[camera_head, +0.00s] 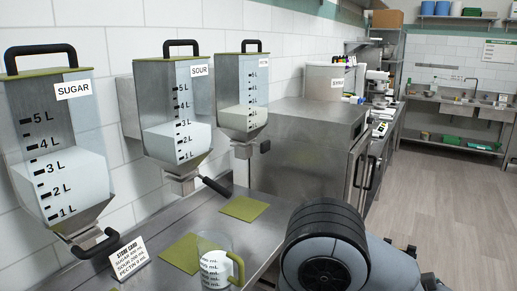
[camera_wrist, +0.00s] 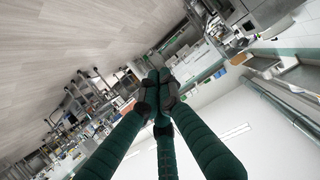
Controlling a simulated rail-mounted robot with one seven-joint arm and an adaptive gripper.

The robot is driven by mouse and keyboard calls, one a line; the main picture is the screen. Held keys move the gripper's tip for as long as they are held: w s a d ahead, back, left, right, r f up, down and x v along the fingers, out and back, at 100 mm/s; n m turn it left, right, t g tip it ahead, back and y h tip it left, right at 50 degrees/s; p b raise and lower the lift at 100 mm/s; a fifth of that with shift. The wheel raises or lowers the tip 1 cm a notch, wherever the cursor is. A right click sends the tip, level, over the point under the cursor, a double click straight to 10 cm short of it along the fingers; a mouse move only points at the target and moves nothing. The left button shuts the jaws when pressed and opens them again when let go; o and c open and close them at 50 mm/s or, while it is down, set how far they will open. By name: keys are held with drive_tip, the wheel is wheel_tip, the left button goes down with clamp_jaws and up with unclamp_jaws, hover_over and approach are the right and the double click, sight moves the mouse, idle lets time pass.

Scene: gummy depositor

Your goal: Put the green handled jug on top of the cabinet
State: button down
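The jug (camera_head: 213,260) is a clear measuring jug with mL marks and a yellow-green handle (camera_head: 238,270). It stands on the steel counter at the bottom middle of the head view, and its lower part is cut off by the frame edge. The steel cabinet (camera_head: 308,142) stands behind it to the right, with a flat top (camera_head: 318,112). My gripper (camera_wrist: 158,84) shows in the wrist view as dark green fingers with their tips together. Nothing shows between them. The jug is not in the wrist view, and my gripper cannot be made out in the head view.
Sugar (camera_head: 62,150), sour (camera_head: 178,115) and a third dispenser (camera_head: 243,95) hang along the left wall. Green mats (camera_head: 244,207) and a store card (camera_head: 128,258) are on the counter. A white container (camera_head: 323,80) is at the cabinet top's back. Open floor (camera_head: 440,200) lies right.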

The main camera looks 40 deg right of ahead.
drive_tip(key=s+a+m+g, duration=0.2)
drive_tip(key=s+a, duration=0.2)
drive_tip(key=s, duration=0.1)
drive_tip(key=w+d+n+t+y, duration=0.1)
drive_tip(key=w+d+n+t, duration=0.5)
drive_tip(key=w, duration=0.8)
drive_tip(key=w+a+n+t+y, duration=0.1)
drive_tip(key=w+n+t+y, duration=0.4)
drive_tip(key=w, duration=1.2)
drive_tip(key=w+a+n+y, duration=0.4)
drive_tip(key=w+a+y, duration=0.1)
drive_tip(key=w+a, duration=0.6)
drive_tip(key=w+a+n+y+b, duration=0.1)
drive_tip(key=w+a+n+y, duration=0.3)
drive_tip(key=w+a, duration=0.7)
drive_tip(key=a+y, duration=0.1)
drive_tip(key=a, duration=0.4)
drive_tip(key=shift+w+r, duration=0.15)
drive_tip(key=shift+r, duration=0.25)
